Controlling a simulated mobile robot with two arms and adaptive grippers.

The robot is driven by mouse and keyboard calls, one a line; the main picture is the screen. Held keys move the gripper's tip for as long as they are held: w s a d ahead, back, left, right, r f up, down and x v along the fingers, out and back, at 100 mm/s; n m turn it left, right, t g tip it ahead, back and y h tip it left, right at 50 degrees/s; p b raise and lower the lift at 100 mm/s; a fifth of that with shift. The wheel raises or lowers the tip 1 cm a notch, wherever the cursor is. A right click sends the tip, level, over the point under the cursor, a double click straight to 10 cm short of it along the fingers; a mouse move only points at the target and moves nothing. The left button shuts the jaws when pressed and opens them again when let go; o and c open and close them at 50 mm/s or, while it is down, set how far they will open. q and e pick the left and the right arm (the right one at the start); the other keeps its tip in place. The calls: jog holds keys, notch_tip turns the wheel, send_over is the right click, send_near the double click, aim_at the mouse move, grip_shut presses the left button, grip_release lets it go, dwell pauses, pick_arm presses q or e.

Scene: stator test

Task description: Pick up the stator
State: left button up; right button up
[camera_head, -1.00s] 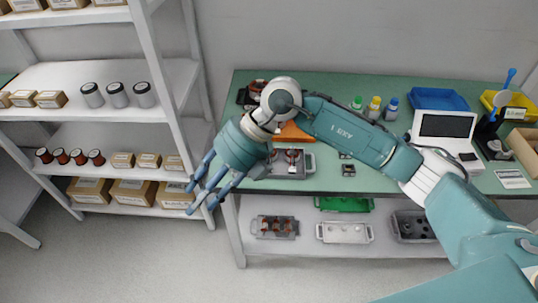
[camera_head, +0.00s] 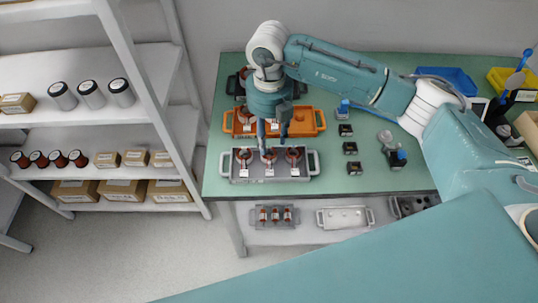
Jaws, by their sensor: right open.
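A grey tray (camera_head: 228,165) near the table's front left edge holds a row of copper-red stators: a left one (camera_head: 243,155), a middle one (camera_head: 268,157) and a right one (camera_head: 293,154). My right gripper (camera_head: 273,146) points down above this tray, near the middle stator. Its fingers are open and apart, with nothing seen between them. Whether a fingertip touches the middle stator I cannot tell. An orange tray (camera_head: 319,120) behind holds similar parts, partly hidden by my right gripper. My left gripper is not in view.
Several small black parts (camera_head: 350,148) lie right of the trays on the green table (camera_head: 385,178). A blue bin (camera_head: 447,78) and a yellow bin (camera_head: 500,77) stand at the back right. A white shelf rack (camera_head: 150,85) stands left of the table.

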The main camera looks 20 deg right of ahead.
aim_at(269, 149)
jog(key=shift+w+f, duration=0.1)
jog(key=shift+f, duration=0.3)
notch_tip(269, 149, down, 4)
jog(key=shift+f+p, duration=0.15)
jog(key=shift+p, duration=1)
jog(key=shift+f, duration=0.25)
jog(key=c, duration=0.9)
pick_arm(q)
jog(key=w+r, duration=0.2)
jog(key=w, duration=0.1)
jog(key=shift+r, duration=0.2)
